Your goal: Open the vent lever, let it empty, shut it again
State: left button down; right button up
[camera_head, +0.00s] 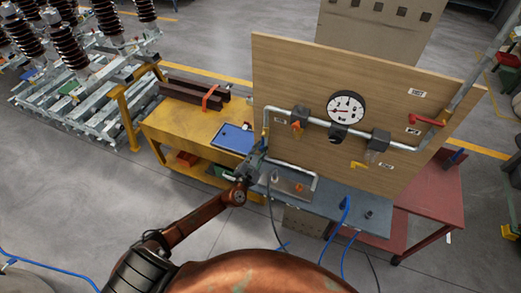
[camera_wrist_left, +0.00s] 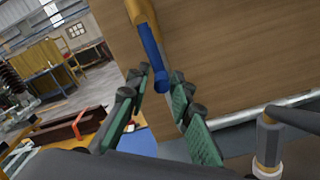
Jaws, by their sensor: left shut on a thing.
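A wooden board (camera_head: 300,75) carries grey piping, a round gauge (camera_head: 346,108) and several levers. In the left wrist view a lever with a blue grip (camera_wrist_left: 151,46) and an orange-yellow upper part comes down between my fingertips. My left gripper (camera_head: 254,165) is at the board's lower left edge, by the pipe's left end. In the left wrist view its green-padded fingers (camera_wrist_left: 163,90) are closed around the lower end of the blue grip. A red lever (camera_head: 427,120) is at the board's right, and a yellow lever (camera_head: 359,164) is lower. The gauge reading is too small to tell. My right gripper is not in view.
A grey-blue bench top (camera_head: 335,208) with hoses lies below the board. A yellow cart (camera_head: 185,125) with a blue tray (camera_head: 234,138) and dark beams stands to the left. A red table (camera_head: 440,190) stands right. Floor at front left is mostly free.

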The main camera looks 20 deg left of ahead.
pick_arm(q)
jog(key=c, duration=1.9)
grip_release()
jog(key=shift+d+r, duration=0.15)
jog(key=shift+d, duration=0.15)
jog(key=shift+c, duration=0.2)
jog(key=shift+a, duration=0.2)
jog(key=s, duration=1.2)
jog(key=shift+d, duration=0.35)
jog(key=shift+c, duration=0.5)
